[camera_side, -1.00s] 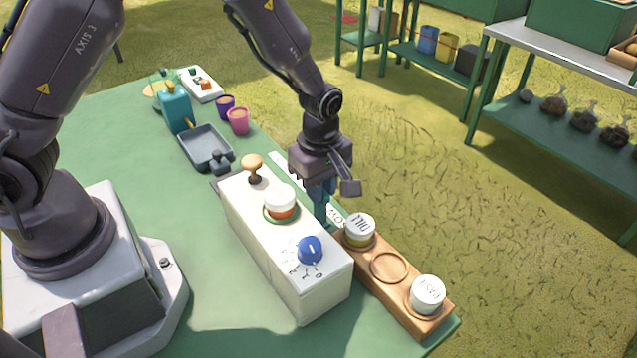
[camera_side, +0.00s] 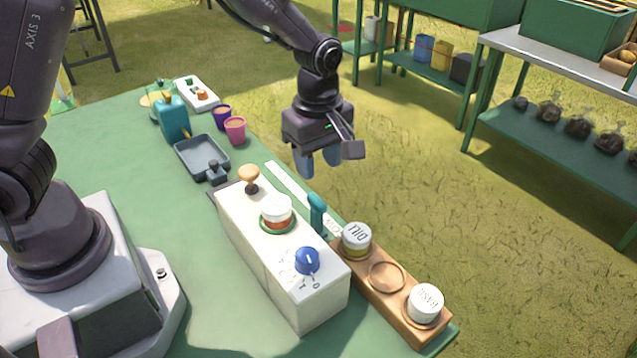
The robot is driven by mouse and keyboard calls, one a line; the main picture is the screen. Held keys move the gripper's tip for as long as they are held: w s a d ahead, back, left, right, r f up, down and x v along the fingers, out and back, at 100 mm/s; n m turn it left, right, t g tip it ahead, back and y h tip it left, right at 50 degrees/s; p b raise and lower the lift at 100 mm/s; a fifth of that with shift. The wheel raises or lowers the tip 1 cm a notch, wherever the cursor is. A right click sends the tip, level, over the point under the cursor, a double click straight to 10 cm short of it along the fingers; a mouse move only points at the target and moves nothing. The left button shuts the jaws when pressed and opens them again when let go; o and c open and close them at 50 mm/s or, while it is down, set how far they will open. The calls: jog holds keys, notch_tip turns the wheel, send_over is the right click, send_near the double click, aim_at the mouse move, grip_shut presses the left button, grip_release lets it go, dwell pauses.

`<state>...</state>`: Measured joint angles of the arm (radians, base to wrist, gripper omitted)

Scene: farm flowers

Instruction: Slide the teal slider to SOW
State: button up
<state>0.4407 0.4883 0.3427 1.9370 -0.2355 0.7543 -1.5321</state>
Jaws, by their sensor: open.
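The teal slider (camera_side: 317,214) stands upright at the near end of a white strip track (camera_side: 287,186), behind the white control box. Lettering shows on the strip beside the slider, partly hidden by the slider and too small to read surely. My gripper (camera_side: 317,163) is open and empty, above and beyond the slider, apart from it, with its fingers pointing down.
A wooden rack (camera_side: 390,299) holds DILL (camera_side: 357,238) and another jar (camera_side: 425,301). A grey tray (camera_side: 202,155) and cups (camera_side: 234,129) stand farther back.

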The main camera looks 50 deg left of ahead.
jog(key=shift+r, duration=2.35)
jog(key=s+a+r+m+t, duration=0.2)
jog(key=s+r+m, duration=0.4)
jog(key=s+m, duration=0.3)
jog(key=s+a+r+m+t, duration=0.3)
jog(key=s+a+r+m, duration=0.1)
jog(key=s+r+m, duration=0.3)
jog(key=shift+s+r+m+t, duration=0.15)
jog(key=shift+s+m+t, duration=0.15)
jog(key=shift+s+m, duration=0.75)
